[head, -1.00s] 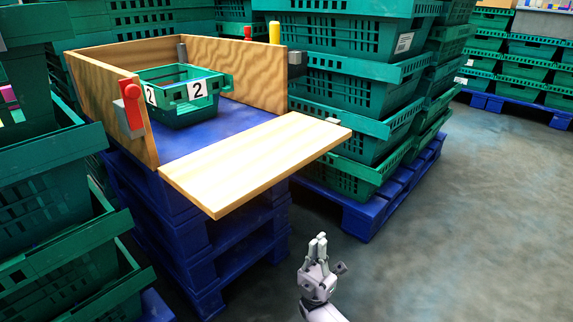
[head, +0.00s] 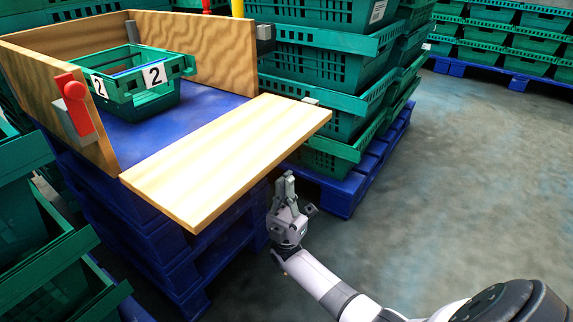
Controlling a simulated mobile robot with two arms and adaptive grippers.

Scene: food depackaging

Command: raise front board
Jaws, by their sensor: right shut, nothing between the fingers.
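The front board (head: 228,158) is a light wooden panel. It lies folded down, about level, and sticks out from the front of a wooden-walled box on blue pallets. My right gripper (head: 286,182) is shut and empty. In the picture it is just below the board's front edge, near its right half, with the fingers pointing up. I cannot tell whether the fingertips touch the board. My left gripper is not in view.
A green crate (head: 143,99) marked 2 stands on the blue floor (head: 205,110) inside the box. A red latch (head: 75,104) is on the left wall. Stacked green crates (head: 330,70) stand right of the box. Open grey floor (head: 450,190) lies at the right.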

